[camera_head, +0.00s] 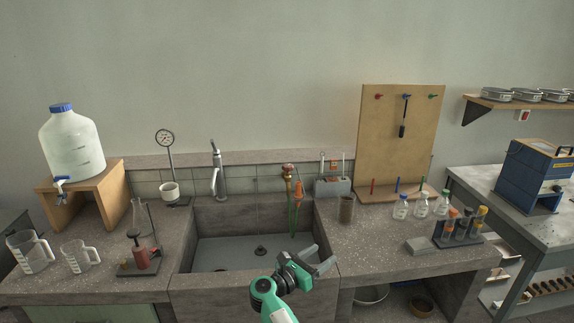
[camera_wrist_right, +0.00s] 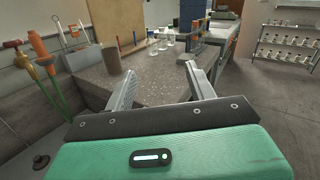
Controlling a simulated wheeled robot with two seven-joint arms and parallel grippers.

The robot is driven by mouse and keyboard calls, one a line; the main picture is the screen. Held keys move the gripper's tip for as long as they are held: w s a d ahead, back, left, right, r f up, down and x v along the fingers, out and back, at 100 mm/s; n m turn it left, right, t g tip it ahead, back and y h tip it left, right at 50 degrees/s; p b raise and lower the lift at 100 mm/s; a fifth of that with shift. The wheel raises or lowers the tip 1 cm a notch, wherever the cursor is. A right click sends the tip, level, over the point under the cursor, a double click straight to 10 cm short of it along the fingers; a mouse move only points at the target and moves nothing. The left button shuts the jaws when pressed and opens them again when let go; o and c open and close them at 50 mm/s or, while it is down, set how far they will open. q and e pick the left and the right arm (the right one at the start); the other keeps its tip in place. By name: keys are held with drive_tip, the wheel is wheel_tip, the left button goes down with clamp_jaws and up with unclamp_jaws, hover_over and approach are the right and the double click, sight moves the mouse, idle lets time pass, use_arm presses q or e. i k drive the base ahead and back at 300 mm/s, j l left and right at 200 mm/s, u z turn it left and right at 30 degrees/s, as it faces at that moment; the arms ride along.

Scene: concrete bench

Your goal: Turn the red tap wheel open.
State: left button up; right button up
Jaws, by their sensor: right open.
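The red tap wheel (camera_head: 288,168) sits on top of a brass tap at the back right of the sink. In the right wrist view the wheel (camera_wrist_right: 13,44) is at the far left edge, on its brass tap. A green hose (camera_head: 295,215) with an orange upper end hangs beside it into the sink. My right gripper (camera_head: 322,258) is over the sink's front right part, nearer than the tap and apart from it. Its fingers (camera_wrist_right: 162,72) are spread, with nothing between them. My left gripper is out of view.
A grey faucet (camera_head: 218,172) stands at the back of the sink (camera_head: 225,252). Right of the tap are a grey holder (camera_head: 332,187) with upright tools and a brown cup (camera_head: 347,209). Small flasks (camera_head: 422,206) stand further right. The space above the basin is free.

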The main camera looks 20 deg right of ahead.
sight(287, 167)
drive_tip(key=i, duration=1.7)
